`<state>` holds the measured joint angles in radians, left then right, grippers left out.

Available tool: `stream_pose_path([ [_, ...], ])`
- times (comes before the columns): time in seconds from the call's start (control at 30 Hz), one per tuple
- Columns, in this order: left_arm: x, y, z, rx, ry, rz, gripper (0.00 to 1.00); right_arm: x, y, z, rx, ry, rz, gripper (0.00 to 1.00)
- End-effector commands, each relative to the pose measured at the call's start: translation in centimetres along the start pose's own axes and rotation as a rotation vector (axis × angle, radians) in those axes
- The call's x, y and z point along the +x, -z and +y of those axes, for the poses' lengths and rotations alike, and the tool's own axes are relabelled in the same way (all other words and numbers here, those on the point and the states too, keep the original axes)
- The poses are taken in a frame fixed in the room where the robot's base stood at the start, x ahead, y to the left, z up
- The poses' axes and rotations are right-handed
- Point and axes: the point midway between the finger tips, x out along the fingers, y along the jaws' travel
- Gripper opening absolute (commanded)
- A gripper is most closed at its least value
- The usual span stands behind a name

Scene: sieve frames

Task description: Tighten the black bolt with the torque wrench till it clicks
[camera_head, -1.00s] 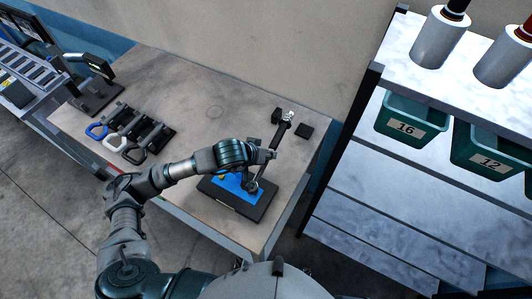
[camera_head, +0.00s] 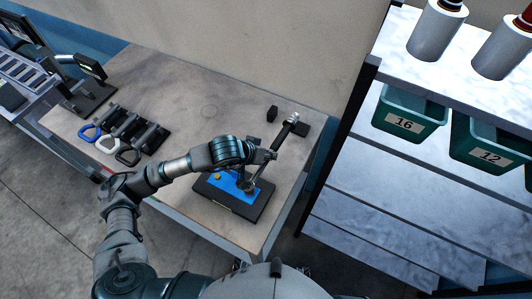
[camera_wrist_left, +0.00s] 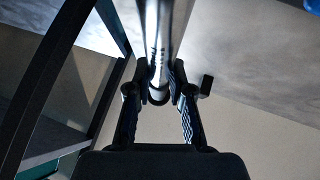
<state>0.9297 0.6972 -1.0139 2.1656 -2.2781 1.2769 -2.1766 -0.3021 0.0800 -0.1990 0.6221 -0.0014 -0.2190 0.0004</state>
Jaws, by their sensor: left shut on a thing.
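The torque wrench (camera_head: 281,136) lies across the bench's right end, its ringed head (camera_head: 248,186) over a blue plate (camera_head: 228,180) on a black base (camera_head: 232,200). Its handle points away towards the wall. My left gripper (camera_head: 266,156) is shut on the wrench between head and handle end. In the left wrist view, its two fingers (camera_wrist_left: 156,88) close on the bright metal shaft (camera_wrist_left: 158,35). A small yellow piece (camera_head: 218,177) shows on the blue plate. I cannot make out the black bolt; the wrench head may cover it. My right gripper is out of view.
Two small black blocks, one at the back (camera_head: 271,113) and one by the handle end (camera_head: 302,131), are near the wrench. Several tools with coloured loops (camera_head: 108,144) lie on the bench's left. A shelf with green bins (camera_head: 408,112) stands right of the bench.

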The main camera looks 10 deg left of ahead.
Motion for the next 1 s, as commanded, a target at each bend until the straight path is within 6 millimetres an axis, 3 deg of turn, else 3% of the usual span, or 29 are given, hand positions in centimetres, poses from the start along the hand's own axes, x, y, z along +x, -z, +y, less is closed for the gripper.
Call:
stream_pose_path([
  [1.0,0.1,0.0,1.1,0.070,-0.054,-0.022,0.00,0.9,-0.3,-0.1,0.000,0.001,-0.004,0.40],
])
